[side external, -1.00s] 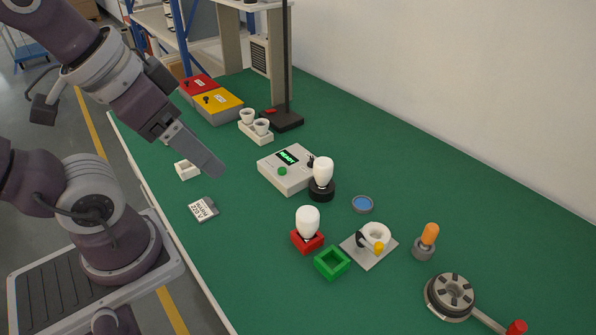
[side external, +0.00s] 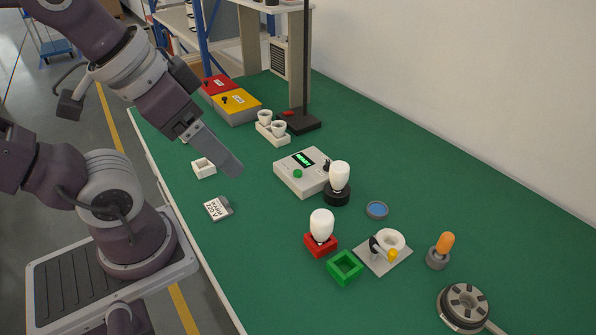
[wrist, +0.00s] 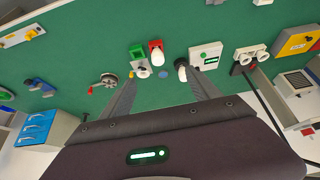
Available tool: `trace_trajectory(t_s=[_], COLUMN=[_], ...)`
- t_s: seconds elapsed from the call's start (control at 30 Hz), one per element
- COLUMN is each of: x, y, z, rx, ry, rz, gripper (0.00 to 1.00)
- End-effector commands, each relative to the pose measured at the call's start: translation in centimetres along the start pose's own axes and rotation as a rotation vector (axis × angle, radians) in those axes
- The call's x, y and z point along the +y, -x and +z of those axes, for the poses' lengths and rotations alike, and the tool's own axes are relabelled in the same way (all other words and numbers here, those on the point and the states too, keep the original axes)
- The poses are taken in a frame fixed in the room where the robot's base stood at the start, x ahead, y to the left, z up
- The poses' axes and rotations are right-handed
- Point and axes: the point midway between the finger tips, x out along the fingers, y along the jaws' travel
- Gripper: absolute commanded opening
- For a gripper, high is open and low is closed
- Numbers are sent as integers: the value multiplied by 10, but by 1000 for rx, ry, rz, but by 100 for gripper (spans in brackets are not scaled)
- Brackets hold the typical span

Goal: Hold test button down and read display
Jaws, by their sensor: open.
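The test box (side external: 302,172) is a light grey unit on the green bench with a green test button (side external: 298,173) and a small display (side external: 304,159) with green lit text, seemingly "READY". A white bulb (side external: 340,177) stands upright in a black socket (side external: 337,197) beside the box's right corner. In the wrist view the box (wrist: 206,56) lies beyond the right finger. My gripper (wrist: 160,88) is open and empty, its two fingers spread apart. In the side view my gripper (side external: 232,165) hangs in the air left of the box, clear of the button.
Another white bulb (side external: 321,224) stands in a red holder (side external: 320,245), with a green empty holder (side external: 345,267) beside it. A label card (side external: 218,208) and a white tray (side external: 204,168) lie near the front edge. Red and yellow boxes (side external: 236,104) stand at the back.

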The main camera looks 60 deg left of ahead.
Motion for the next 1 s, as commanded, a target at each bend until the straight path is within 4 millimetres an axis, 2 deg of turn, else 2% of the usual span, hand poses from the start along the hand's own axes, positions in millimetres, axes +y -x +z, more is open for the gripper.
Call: trace_trajectory(t_s=[0.03,0.33,1.0], x=[0,0,0], y=[0,0,0], z=[0,0,0], rx=[0,0,0], ry=[0,0,0], rz=[0,0,0], gripper=[60,1,0])
